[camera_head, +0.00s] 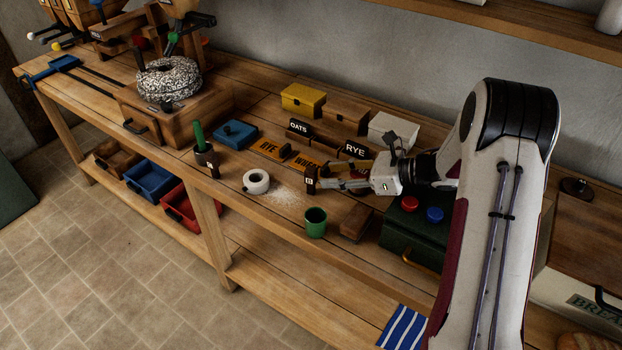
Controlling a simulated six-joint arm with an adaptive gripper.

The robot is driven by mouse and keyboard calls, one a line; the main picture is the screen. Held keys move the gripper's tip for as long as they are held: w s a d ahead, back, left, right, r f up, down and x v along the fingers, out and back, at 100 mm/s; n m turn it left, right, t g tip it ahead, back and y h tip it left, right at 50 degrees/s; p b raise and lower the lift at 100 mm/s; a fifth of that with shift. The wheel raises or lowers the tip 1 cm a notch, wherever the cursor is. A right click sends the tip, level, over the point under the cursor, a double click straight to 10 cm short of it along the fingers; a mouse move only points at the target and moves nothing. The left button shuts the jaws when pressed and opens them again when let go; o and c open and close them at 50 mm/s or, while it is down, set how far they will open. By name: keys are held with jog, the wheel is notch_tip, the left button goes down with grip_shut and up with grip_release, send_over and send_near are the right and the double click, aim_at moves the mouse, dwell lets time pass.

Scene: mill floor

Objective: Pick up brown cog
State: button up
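I cannot make out a toothed brown cog with certainty. My gripper (318,182) reaches left over the middle of the bench, at a small dark brown piece with a pale mark (310,187). I cannot tell whether the fingers touch this piece or whether they are open or shut. A brown block (357,222) lies on the bench below the gripper, right of a green cup (316,222).
A dark green case (415,232) with red and blue knobs is at right. A millstone (168,80) stands far left.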

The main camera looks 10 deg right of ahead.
aim_at(316, 176)
jog(key=shift+w+a+f, duration=0.25)
jog(key=shift+w+a, duration=0.1)
jog(key=shift+a, duration=0.1)
jog(key=shift+a, duration=0.1)
jog(key=shift+x, duration=3.05)
grip_shut()
